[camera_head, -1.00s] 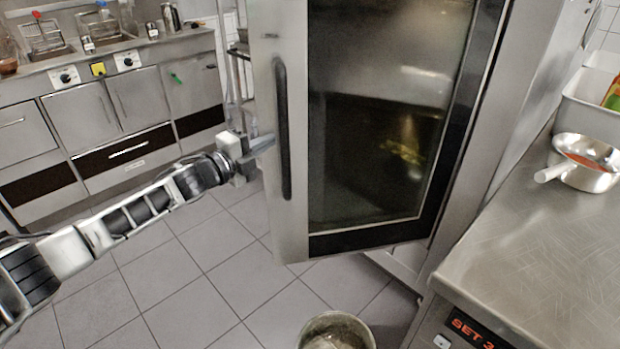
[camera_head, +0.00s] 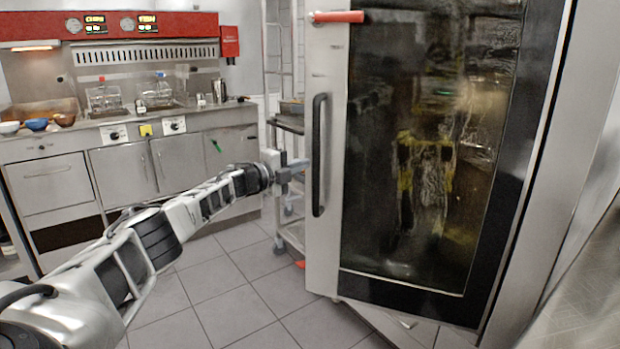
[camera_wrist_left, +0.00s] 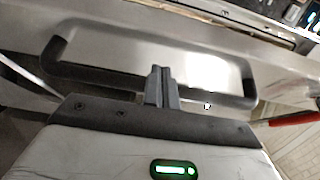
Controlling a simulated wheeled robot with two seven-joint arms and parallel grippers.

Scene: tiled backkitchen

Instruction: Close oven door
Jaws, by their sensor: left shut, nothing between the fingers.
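The oven door (camera_head: 328,245) is a tall steel-framed door with a dark glass pane, in the middle and right of the head view. It stands ajar, angled out from the oven. A black bar handle (camera_head: 318,155) runs vertically on its left edge, and a red lever (camera_head: 338,16) sits at its top. My left gripper (camera_head: 300,163) is shut and empty, just left of the handle. In the left wrist view the shut fingers (camera_wrist_left: 160,85) point at the door face beside the handle (camera_wrist_left: 100,72). Whether they touch the door cannot be told. My right gripper is out of view.
A steel worktop (camera_head: 585,290) lies at the lower right. A wheeled rack (camera_head: 288,215) stands behind the door's left edge. Fryer counters (camera_head: 120,165) line the back left. The tiled floor (camera_head: 230,300) in front of the door is clear.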

